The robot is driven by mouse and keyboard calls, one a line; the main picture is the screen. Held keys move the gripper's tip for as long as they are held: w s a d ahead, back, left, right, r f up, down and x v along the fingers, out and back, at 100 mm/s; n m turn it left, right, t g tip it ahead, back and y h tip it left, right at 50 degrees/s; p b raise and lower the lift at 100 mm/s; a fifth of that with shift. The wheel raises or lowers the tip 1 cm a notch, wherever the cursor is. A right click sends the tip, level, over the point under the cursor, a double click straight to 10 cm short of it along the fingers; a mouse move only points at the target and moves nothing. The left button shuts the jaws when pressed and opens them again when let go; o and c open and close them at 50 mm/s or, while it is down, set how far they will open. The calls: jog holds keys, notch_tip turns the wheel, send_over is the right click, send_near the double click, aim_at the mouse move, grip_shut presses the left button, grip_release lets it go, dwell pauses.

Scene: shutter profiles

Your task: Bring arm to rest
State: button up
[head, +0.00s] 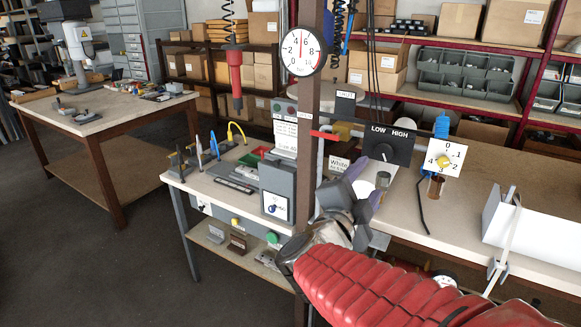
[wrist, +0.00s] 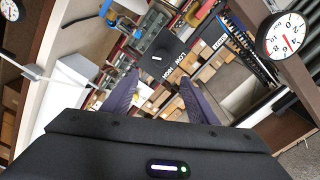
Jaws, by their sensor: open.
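My gripper (head: 368,180) is at the end of my red-sleeved arm, which reaches in from the lower right of the head view. It is raised in front of the workbench (head: 450,215), near the post. In the wrist view my gripper (wrist: 158,92) shows two purple fingers spread apart, with nothing held between them. Past the fingertips stands the black LOW/HIGH switch panel (wrist: 160,60), which also shows in the head view (head: 387,145). From these views I cannot tell how far the fingers are from it.
A round gauge (head: 303,51) sits on the brown post (head: 306,120). A red tool (head: 235,75) hangs on a coiled cable. A white dial plate (head: 444,158) and a long white profile (head: 535,225) are on the right. Open floor (head: 90,260) lies to the left.

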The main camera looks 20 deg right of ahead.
jog(key=shift+s+a, duration=0.3)
jog(key=shift+a, duration=0.1)
dwell(0.3)
jog(key=w+a+f+n+t+y, duration=0.1)
jog(key=w+a+f+n+y, duration=0.3)
jog(key=a+n+y, duration=0.4)
jog(key=w+a+f+n+t+y, duration=0.2)
jog(key=w+a+f+n+y, duration=0.3)
jog(key=a, duration=0.6)
jog(key=s+a+f+n+g+y, duration=0.4)
jog(key=s+a+f+n, duration=0.15)
jog(key=s, duration=0.35)
jog(key=s+d+r+n+g+h, duration=0.1)
jog(key=s+n, duration=0.4)
jog(key=s, duration=0.5)
jog(key=shift+d+r+g+h, duration=0.25)
jog(key=shift+d+g+h, duration=0.25)
jog(key=shift+g, duration=0.7)
